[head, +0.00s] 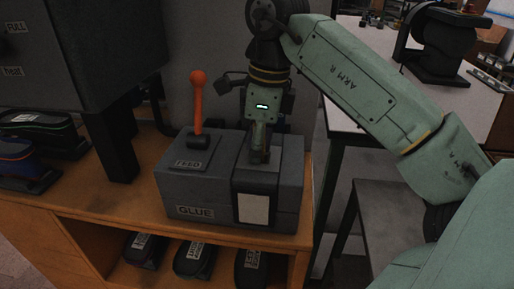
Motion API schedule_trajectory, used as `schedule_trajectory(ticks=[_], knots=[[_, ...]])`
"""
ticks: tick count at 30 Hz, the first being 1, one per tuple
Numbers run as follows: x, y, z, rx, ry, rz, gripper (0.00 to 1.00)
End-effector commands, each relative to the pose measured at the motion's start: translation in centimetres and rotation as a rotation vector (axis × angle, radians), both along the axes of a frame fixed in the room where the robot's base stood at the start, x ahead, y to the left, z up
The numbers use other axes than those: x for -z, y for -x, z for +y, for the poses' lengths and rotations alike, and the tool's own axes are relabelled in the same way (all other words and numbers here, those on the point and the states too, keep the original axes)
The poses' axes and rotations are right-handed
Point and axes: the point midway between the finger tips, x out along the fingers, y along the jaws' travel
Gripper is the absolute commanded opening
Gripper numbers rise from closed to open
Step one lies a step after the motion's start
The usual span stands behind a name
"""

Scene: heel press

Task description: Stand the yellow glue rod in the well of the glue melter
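The glue melter (178,190) is a dark grey box on the wooden bench, marked GLUE, with a FEED plate and an upright orange lever (198,97) on its left part. A pale blank panel is on its front right. My gripper (263,155) points straight down over the right part of the melter, its fingertips at or just above the top. The well's opening is hidden behind the gripper. I cannot make out the yellow glue rod. The fingers are dark and small in view, so I cannot tell whether they are open or hold anything.
A large dark machine (85,50) marked FULL stands left of the melter. Dark shoe-like pieces (45,135) lie at the far left, and several labelled ones (195,258) sit on the shelf below. The wooden bench (120,195) ends just right of the melter. A pale table (470,110) stands behind my arm.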

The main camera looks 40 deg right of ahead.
Motion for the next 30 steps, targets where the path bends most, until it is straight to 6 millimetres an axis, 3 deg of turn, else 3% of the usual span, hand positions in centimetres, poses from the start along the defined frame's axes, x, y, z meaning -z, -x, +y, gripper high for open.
schedule_trajectory(ticks=[5, 15, 30], knots=[[-1.2, 0.1, -0.2, 0.003, 0.001, 0.002, 0.40], [-6.6, 0.7, -0.5, 0.004, 0.002, 0.002, 0.40], [-7.5, 0.7, -0.5, -0.001, 0.001, -0.001, 0.40]])
